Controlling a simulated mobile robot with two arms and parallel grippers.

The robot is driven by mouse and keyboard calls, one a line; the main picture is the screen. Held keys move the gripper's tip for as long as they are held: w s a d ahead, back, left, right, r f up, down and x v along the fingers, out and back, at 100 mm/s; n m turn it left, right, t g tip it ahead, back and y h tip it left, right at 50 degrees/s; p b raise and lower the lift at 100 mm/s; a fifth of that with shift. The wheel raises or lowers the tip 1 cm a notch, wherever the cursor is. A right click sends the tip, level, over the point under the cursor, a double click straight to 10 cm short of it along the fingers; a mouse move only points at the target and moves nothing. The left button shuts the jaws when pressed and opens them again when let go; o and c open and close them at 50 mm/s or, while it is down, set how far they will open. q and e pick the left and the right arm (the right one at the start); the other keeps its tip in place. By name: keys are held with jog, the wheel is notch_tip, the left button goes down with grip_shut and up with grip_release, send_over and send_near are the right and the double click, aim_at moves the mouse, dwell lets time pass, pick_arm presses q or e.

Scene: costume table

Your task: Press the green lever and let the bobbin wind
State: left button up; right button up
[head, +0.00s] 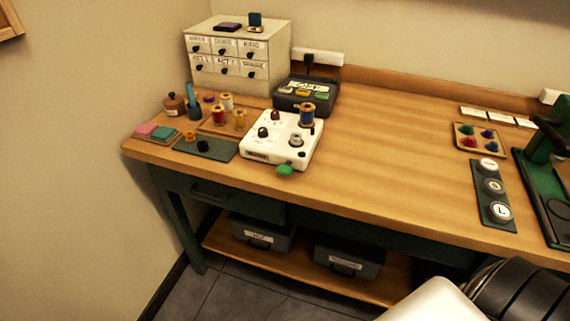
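The white bobbin winder (258,150) stands on the left part of the wooden table, close to its front edge. Its green lever (285,169) sticks out at the front, near the table edge. A dark blue thread spool (307,115) stands upright at the winder's back right. A small grey metallic part (296,140), perhaps the bobbin, sits on top towards the front right. Dark knobs (263,132) are on the top's left side. Whether thread runs to the bobbin is too small to tell. Neither of my grippers is in view.
A labelled drawer cabinet (230,81) and a dark box (318,97) stand behind the winder. Thread spools (218,115) and a dark green mat (218,151) lie to its left. The table's middle (400,140) is clear. A button panel (479,190) lies at right.

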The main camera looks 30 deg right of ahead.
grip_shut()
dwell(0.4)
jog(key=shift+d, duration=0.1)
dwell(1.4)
